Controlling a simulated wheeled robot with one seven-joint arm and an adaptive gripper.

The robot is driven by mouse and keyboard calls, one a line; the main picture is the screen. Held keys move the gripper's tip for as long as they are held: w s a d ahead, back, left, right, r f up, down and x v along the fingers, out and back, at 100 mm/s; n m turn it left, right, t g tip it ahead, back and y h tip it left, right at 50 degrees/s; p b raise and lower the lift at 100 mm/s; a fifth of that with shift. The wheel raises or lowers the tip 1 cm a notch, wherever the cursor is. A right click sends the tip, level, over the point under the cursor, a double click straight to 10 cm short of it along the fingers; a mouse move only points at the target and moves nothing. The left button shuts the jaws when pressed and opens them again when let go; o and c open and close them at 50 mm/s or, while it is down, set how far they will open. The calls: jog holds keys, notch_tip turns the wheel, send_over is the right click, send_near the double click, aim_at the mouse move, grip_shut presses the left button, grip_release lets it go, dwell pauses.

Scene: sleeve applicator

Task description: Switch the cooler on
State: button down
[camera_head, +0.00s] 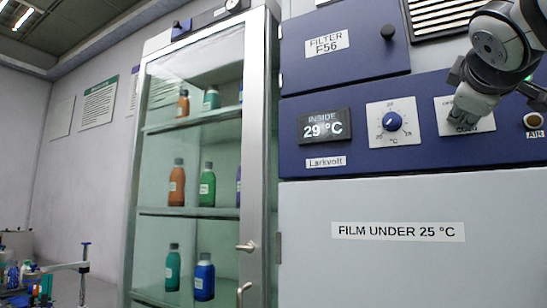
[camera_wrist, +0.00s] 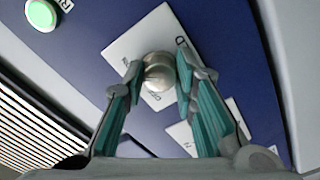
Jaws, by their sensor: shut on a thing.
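The cooler's blue control panel (camera_head: 360,165) is at the right in the head view. A display (camera_head: 324,126) on it reads "INSIDE 29 °C". A white plate (camera_head: 449,103) at the right of the panel is partly covered by my gripper (camera_head: 466,112). In the wrist view, the plate (camera_wrist: 130,46) carries a round metal knob (camera_wrist: 158,72) and partly hidden lettering that seems to include "COLD" and "OFF". My gripper (camera_wrist: 158,76) has its teal-padded fingers on both sides of the knob, shut on it. The knob's setting is hard to tell.
A blue dial (camera_head: 392,121) marked in °C sits left of the gripper. A round button (camera_head: 534,121) is at the right; it looks lit green in the wrist view (camera_wrist: 41,14). A glass cabinet (camera_head: 205,160) with bottles stands left. A label (camera_head: 398,231) reads "FILM UNDER 25 °C".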

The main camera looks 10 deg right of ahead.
jog(key=shift+f+m+b, duration=0.15)
jog(key=shift+m+b, duration=0.35)
jog(key=shift+m, duration=0.4)
jog(key=c, duration=1.3)
grip_release()
jog(key=v, duration=1.2)
